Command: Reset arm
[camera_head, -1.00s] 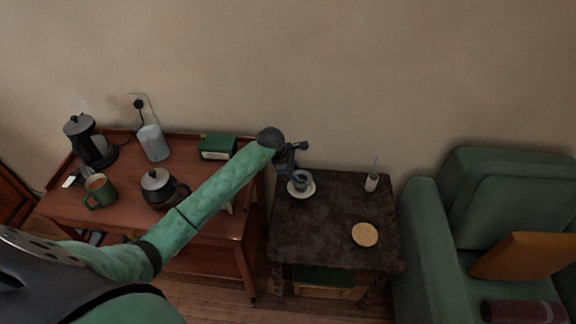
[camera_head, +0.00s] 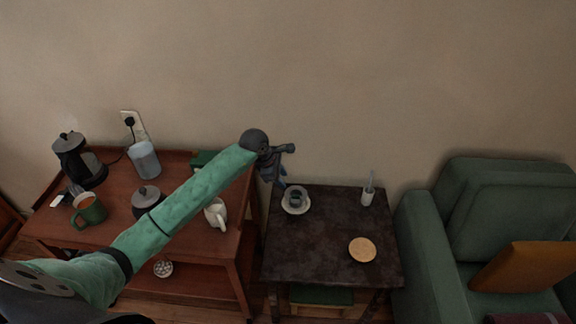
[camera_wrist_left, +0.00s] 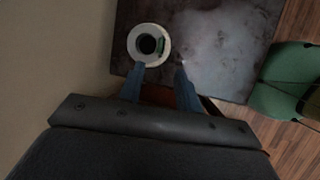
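My left arm reaches in from the left, in a green sleeve. In the head view my left gripper (camera_head: 279,183) is at the back left edge of the dark side table (camera_head: 320,232), above and left of a cup (camera_head: 296,196) on a white saucer (camera_head: 292,211). In the left wrist view the gripper (camera_wrist_left: 160,75) has its two blue fingers apart with nothing between them. The saucer (camera_wrist_left: 134,54) with the dark cup (camera_wrist_left: 149,45) lies just beyond the fingertips there. My right gripper is not in view.
A wooden cart (camera_head: 205,242) at left holds a kettle (camera_head: 78,160), green mug (camera_head: 89,208), teapot (camera_head: 147,196) and white creamer (camera_head: 217,215). A coaster (camera_head: 362,249) and white holder (camera_head: 368,196) are on the side table. A green armchair (camera_head: 425,240) stands at right.

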